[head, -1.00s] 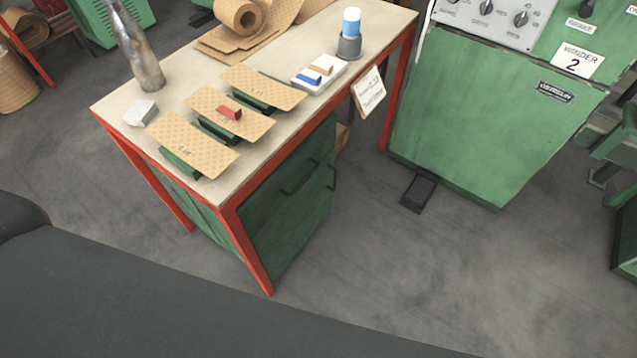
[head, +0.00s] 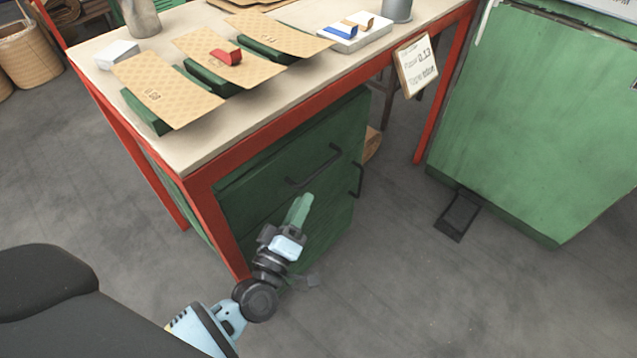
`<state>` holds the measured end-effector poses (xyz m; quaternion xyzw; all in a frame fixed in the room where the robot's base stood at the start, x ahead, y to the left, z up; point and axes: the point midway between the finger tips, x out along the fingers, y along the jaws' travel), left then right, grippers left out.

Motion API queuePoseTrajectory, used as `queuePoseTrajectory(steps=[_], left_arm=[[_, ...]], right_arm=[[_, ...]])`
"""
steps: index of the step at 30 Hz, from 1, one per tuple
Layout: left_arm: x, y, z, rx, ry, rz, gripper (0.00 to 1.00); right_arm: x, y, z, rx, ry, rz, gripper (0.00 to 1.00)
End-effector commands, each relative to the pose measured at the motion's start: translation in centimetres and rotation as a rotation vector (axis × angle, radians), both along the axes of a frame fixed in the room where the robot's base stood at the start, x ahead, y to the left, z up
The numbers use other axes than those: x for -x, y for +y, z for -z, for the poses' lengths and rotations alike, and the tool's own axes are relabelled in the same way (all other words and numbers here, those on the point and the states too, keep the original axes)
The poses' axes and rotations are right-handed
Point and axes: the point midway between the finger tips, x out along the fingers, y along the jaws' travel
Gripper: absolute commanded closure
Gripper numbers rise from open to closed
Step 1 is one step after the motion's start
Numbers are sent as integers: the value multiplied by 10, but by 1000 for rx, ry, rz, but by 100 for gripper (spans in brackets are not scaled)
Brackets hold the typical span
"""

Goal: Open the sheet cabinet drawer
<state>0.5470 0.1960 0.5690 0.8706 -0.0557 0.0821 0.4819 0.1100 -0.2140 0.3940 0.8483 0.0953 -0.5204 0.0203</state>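The green sheet cabinet (head: 335,220) stands under the workbench. A second dark handle (head: 358,181) shows at the cabinet's right edge. My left gripper (head: 300,208) is in front of the cabinet, just below the long handle and apparently apart from it, pointing up toward it. Its fingers overlap from this angle, so their opening is not clear. Nothing shows held in it. My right gripper is out of view.
The workbench (head: 182,152) has red legs, one close to my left arm. Cardboard sheets (head: 170,88) on green blocks lie on top. A sign (head: 416,65) hangs at its edge. A green machine (head: 545,120) with a pedal (head: 458,214) stands right. The floor between is clear.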

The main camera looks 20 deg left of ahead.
Motion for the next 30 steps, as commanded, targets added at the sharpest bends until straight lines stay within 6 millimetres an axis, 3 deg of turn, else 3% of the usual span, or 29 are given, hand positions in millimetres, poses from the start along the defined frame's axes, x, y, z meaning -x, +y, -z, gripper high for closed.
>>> queuePoseTrajectory(steps=[11,24,30], left_arm=[[-12,2,-2,20,-15,-10,67],[-70,2,-13,18,-14,-10,67],[-82,2,-15,17,-12,-9,67]], right_arm=[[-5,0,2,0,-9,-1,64],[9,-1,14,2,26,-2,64],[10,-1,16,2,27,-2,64]])
